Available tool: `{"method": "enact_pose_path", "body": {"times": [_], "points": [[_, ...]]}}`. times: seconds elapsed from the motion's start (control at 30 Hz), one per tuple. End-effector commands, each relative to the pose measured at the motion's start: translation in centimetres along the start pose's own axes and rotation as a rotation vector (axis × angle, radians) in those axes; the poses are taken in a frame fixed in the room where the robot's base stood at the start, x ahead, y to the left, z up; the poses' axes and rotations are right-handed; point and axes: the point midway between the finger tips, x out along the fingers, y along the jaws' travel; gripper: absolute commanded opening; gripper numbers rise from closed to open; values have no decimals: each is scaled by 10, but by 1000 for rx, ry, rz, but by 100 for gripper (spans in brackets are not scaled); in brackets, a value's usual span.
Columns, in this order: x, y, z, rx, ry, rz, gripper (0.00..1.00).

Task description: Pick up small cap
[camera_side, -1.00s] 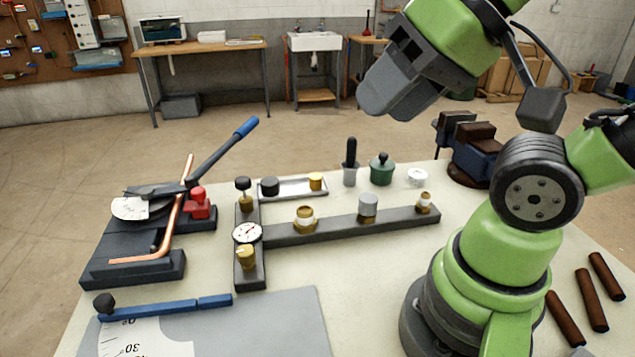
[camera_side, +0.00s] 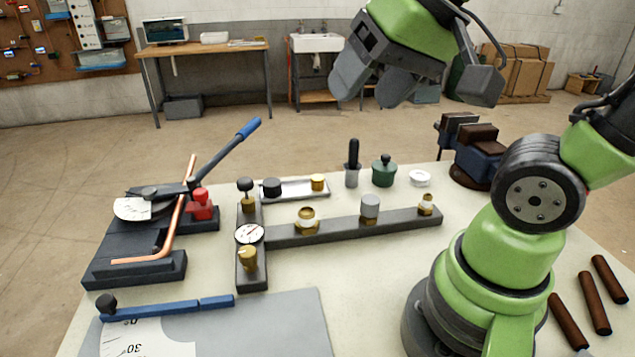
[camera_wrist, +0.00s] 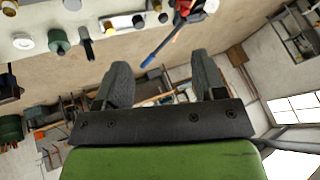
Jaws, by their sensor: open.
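A small brass-coloured cap (camera_side: 317,182) stands at the right end of a shallow light tray (camera_side: 296,190) on the bench. A wider black cap (camera_side: 271,187) stands at the tray's left end. In the wrist view the brass cap (camera_wrist: 108,26) and the black cap (camera_wrist: 138,20) show near the top edge. My gripper (camera_side: 374,92) is open and empty, high above the bench and to the right of the tray. Its two fingers (camera_wrist: 160,68) stand wide apart in the wrist view with nothing between them.
A dark manifold bar (camera_side: 340,231) with several brass and grey fittings and a dial gauge (camera_side: 249,234) lies in front of the tray. A black-handled tool (camera_side: 352,163), green pot (camera_side: 384,171) and white ring (camera_side: 420,178) stand right of it. A bender with a blue lever (camera_side: 228,152) is left.

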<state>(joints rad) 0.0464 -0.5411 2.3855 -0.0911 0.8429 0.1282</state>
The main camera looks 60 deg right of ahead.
Motion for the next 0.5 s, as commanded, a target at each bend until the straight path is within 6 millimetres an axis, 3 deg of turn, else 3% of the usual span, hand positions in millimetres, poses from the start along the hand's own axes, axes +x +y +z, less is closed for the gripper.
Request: {"method": "enact_pose_path", "body": {"times": [0.2, 0.37, 0.5], "points": [[54, 22, -68, 132, -8, 197, 64], [105, 49, -106, 211, -7, 313, 64], [158, 80, -128, 270, -10, 398, 64]]}}
